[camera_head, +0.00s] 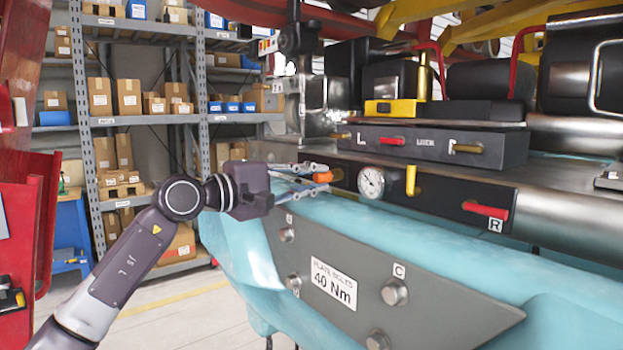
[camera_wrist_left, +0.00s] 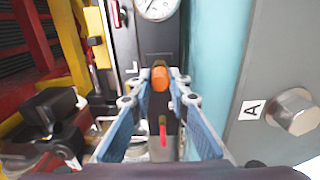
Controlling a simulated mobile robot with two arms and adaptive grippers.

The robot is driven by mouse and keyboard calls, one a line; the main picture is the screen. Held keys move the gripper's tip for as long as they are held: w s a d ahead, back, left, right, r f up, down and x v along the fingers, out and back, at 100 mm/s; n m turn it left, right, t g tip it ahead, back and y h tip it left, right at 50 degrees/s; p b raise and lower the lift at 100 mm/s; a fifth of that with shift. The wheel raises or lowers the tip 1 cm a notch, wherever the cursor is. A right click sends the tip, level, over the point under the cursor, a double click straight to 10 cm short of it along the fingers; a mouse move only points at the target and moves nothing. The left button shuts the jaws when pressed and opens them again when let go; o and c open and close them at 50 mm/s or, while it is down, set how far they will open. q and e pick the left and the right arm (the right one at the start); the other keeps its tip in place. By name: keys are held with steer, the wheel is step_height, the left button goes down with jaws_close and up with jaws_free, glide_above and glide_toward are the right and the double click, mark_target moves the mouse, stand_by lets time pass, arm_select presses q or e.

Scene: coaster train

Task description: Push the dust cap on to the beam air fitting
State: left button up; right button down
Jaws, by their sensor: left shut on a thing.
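My left gripper (camera_head: 318,176) reaches in from the left to the dark panel on the beam. Its blue-padded fingers are shut on the orange dust cap (camera_head: 337,174). In the left wrist view the cap (camera_wrist_left: 160,77) sits between the fingertips (camera_wrist_left: 159,80), in front of the dark panel. The air fitting cannot be made out; the cap and fingers cover that area. I cannot tell whether the cap touches it. My right gripper is not in view.
A round gauge (camera_head: 371,182), a yellow handle (camera_head: 411,180) and a red handle (camera_head: 485,209) are on the panel (camera_head: 447,193) to the right. A grey bolted plate (camera_head: 440,300) and turquoise beam lie below. Shelves with boxes (camera_head: 127,97) stand behind.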

arm_select(q)
steer(key=shift+w+d, duration=0.2)
steer(key=shift+d, duration=0.1)
stand_by(0.4)
steer(key=o, duration=0.9)
steer(key=shift+w+d, duration=0.1)
steer(key=shift+f, duration=0.1)
